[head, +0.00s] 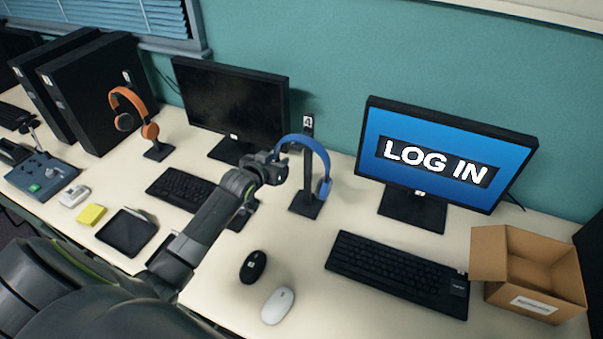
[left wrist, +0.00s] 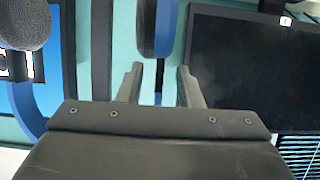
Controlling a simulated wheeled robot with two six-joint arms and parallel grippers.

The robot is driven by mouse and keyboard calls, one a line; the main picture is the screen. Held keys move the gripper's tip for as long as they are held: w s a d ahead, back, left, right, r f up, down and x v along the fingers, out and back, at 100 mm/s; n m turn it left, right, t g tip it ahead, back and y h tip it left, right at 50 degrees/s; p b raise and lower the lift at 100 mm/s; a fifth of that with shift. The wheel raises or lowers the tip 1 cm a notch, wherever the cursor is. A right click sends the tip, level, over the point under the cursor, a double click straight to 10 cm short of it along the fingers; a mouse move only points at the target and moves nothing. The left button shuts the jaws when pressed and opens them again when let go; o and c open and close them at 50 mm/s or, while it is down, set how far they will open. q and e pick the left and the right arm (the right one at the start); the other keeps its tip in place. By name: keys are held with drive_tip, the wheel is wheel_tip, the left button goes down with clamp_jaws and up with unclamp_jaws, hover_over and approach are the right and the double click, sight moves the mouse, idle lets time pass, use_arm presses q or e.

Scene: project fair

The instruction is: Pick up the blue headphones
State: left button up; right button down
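The blue headphones (head: 320,156) hang on a dark stand (head: 307,202) in the middle of the desk. My left gripper (head: 277,168) is at their left side in the head view, hiding the left ear cup. In the left wrist view the fingers of my left gripper (left wrist: 158,82) are apart, with teal gaps on both sides of a blue strip of the headphones (left wrist: 158,98) between them. One ear cup shows beyond the fingertips and a grey ear pad shows at the upper left. The gripper body hides part of the band. My right gripper is not in view.
Two monitors (head: 232,100) (head: 445,150) stand behind. Orange headphones (head: 130,98) hang on another stand at left. A black mouse (head: 253,266), white mouse (head: 277,305), keyboard (head: 395,273) and open cardboard box (head: 490,255) are in front and right. Bare desk lies around the stand.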

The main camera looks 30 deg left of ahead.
use_arm(q)
drive_tip(key=shift+x, duration=1.45)
drive_tip(key=shift+s+d, duration=0.1)
clamp_jaws()
